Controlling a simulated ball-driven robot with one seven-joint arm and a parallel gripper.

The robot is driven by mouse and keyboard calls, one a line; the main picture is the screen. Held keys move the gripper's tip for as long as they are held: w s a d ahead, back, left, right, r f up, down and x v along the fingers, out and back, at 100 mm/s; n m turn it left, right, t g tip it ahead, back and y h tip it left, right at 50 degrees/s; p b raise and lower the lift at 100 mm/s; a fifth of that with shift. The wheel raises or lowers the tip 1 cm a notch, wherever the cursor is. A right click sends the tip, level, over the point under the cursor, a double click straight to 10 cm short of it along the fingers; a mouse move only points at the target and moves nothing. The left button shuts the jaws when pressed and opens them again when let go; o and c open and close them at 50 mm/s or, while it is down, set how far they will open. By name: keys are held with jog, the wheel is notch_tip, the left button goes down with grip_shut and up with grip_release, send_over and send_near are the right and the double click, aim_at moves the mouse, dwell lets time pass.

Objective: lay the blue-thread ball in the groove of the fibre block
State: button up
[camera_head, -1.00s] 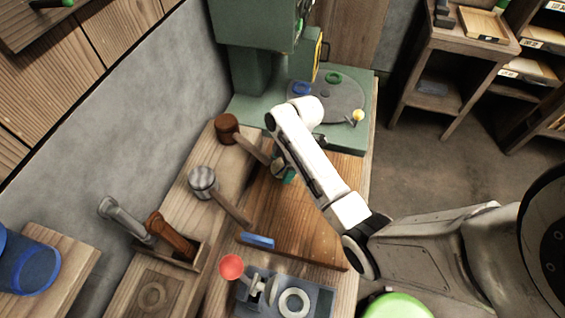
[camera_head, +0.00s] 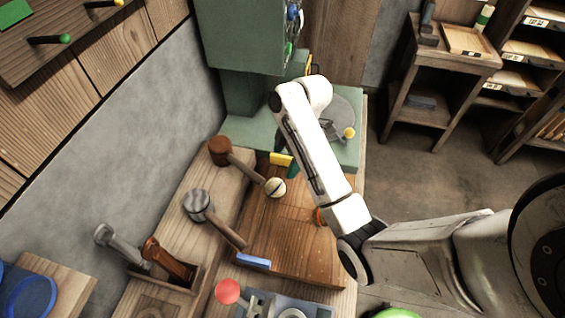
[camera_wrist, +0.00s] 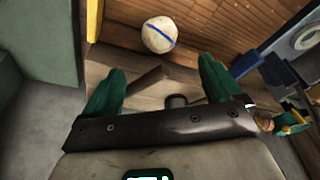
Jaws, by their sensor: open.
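The pale ball with a blue thread line (camera_wrist: 159,34) lies on the brown wooden board in the wrist view, beyond my fingertips and apart from them. A pale ball (camera_head: 275,187), likely the same one, shows in the head view by the handle end of the brown mallet. My gripper (camera_wrist: 160,85) has its two green fingers spread apart with nothing held between them. In the head view my forearm mostly hides it. I cannot pick out the fibre block or its groove for certain.
The brown board (camera_head: 285,235) bears a blue piece (camera_head: 253,261) at its near edge. A brown mallet (camera_head: 220,151) and a grey mallet (camera_head: 198,206) lie left. A yellow piece (camera_head: 281,159) is close to my gripper. A green machine (camera_head: 240,45) stands behind.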

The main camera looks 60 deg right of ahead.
jog(key=s+a+f+m, duration=0.2)
jog(key=s+a+m, duration=0.15)
jog(key=a, duration=0.35)
jog(key=s+a+f+m, duration=0.3)
jog(key=s+a, duration=0.2)
jog(key=a, duration=0.1)
jog(key=s+a+m+h, duration=0.2)
jog(key=s+m, duration=0.3)
jog(key=s, duration=0.4)
jog(key=shift+s+a+r+g+h, duration=0.3)
jog(key=shift+s+a+r+g, duration=0.05)
jog(key=shift+a+r+g, duration=0.1)
